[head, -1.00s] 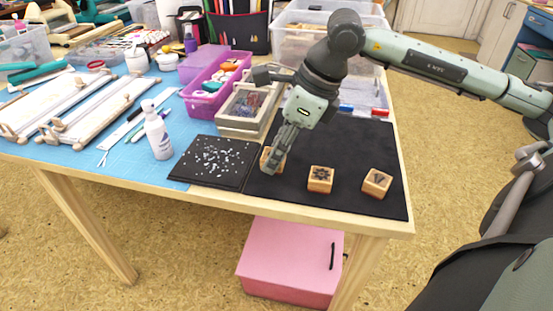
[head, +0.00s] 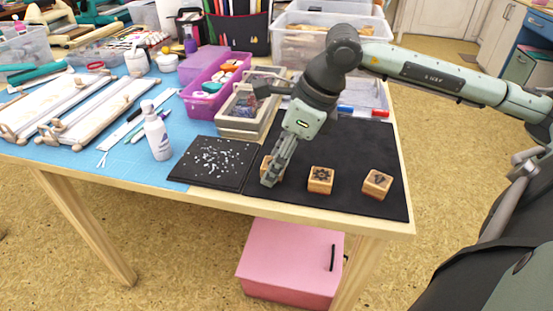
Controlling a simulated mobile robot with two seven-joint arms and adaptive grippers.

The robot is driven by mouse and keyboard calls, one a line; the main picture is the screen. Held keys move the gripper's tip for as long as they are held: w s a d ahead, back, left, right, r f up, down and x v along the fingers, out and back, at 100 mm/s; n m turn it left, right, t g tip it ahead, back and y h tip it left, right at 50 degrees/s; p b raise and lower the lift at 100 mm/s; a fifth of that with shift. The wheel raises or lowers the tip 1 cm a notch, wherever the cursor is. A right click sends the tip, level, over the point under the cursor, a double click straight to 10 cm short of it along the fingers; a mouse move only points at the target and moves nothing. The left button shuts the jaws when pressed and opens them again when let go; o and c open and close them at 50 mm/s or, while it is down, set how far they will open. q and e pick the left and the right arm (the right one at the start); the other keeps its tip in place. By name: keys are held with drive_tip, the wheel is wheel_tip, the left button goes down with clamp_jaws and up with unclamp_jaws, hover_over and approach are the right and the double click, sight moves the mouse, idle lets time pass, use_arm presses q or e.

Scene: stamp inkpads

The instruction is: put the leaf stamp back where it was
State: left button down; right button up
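Three wooden block stamps are at the front of the black mat (head: 350,150). The middle stamp (head: 320,181) has a dark star-like or flower-like mark on top. The right stamp (head: 377,184) has a small dark branching mark. The left stamp (head: 265,164) is mostly hidden by my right gripper (head: 269,182), so its mark does not show. I cannot tell for sure which stamp is the leaf one. My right gripper points down in front of the left stamp; its finger gap is not clear, nor whether it touches the stamp. My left gripper is not in view.
A black pad with pale flecks (head: 214,162) lies left of the stamps. A white bottle (head: 157,133) stands farther left. A wooden box (head: 242,123) and a purple bin (head: 205,100) stand behind. The table's front edge runs close to the stamps.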

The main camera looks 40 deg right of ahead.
drive_tip(key=shift+r, duration=0.1)
drive_tip(key=v, duration=0.3)
drive_tip(key=shift+d+r, duration=0.15)
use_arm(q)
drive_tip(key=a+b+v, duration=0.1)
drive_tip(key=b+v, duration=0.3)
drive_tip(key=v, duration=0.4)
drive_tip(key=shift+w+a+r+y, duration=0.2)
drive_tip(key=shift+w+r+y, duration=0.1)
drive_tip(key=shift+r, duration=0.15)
use_arm(e)
drive_tip(key=v, duration=0.8)
drive_tip(key=shift+s+r, duration=0.15)
drive_tip(key=shift+r, duration=0.2)
